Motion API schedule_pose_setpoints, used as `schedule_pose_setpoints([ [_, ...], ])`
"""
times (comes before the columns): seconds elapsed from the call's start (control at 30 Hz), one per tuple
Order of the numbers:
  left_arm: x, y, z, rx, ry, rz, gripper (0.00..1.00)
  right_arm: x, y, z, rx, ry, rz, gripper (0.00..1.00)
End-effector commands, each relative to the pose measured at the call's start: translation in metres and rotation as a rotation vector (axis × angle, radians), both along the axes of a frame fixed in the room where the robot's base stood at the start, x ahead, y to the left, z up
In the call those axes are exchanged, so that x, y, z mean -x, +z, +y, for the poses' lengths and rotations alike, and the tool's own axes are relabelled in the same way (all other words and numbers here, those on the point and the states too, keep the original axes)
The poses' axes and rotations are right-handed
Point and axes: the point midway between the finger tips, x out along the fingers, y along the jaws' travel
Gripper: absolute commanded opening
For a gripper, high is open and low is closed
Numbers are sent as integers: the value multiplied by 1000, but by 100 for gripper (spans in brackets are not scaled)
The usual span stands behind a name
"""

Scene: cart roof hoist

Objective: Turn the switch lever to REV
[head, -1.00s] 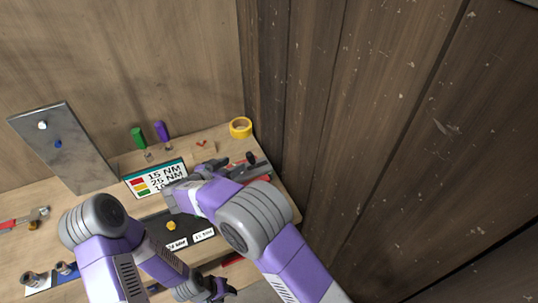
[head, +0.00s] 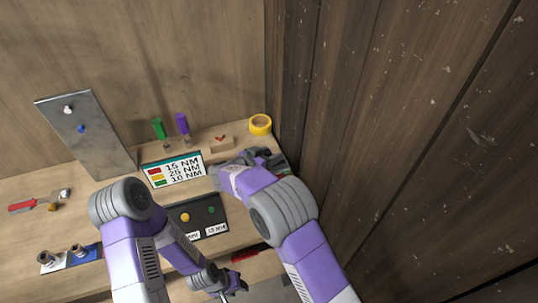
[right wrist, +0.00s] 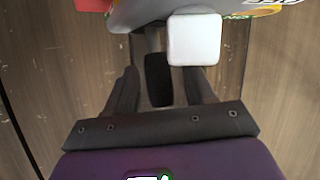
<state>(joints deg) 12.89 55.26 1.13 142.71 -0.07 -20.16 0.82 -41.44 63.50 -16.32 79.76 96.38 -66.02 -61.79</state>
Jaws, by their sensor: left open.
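In the right wrist view a black lever (right wrist: 158,78) stands between the two fingers of my right gripper (right wrist: 160,92). The fingers are apart, with a gap showing on each side of the lever. A white square block (right wrist: 194,40) lies beside the lever at the top. Lettering at the top right edge is cut off, so I cannot tell the lever's setting. In the head view my right gripper (head: 262,156) is at the bench's right end and hides most of the switch. My left gripper (head: 236,288) is open and empty near the front edge, low in view.
A torque card (head: 172,171) stands left of my right gripper. A yellow tape roll (head: 260,124) lies behind it, close to the dark wooden wall (head: 400,140). A black panel (head: 198,218) with yellow and green knobs lies in front. A tilted metal plate (head: 88,135) stands at the left.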

Motion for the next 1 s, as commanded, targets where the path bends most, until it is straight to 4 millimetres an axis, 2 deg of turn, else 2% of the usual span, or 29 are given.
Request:
schedule_pose_setpoints([
  [0.03,0,0,0,0,0,0,43,0,0,0,0,0,0,46],
  [0.33,0,0,0,0,0,0,43,0,0,0,0,0,0,0],
  [0.57,0,1,0,0,0,0,43,1,0,1,4,0,-1,0],
  [0.83,0,11,0,0,0,0,43,4,-3,10,109,0,-33,0],
  [1.0,0,10,0,0,0,0,43,4,-3,11,119,-1,-39,0],
])
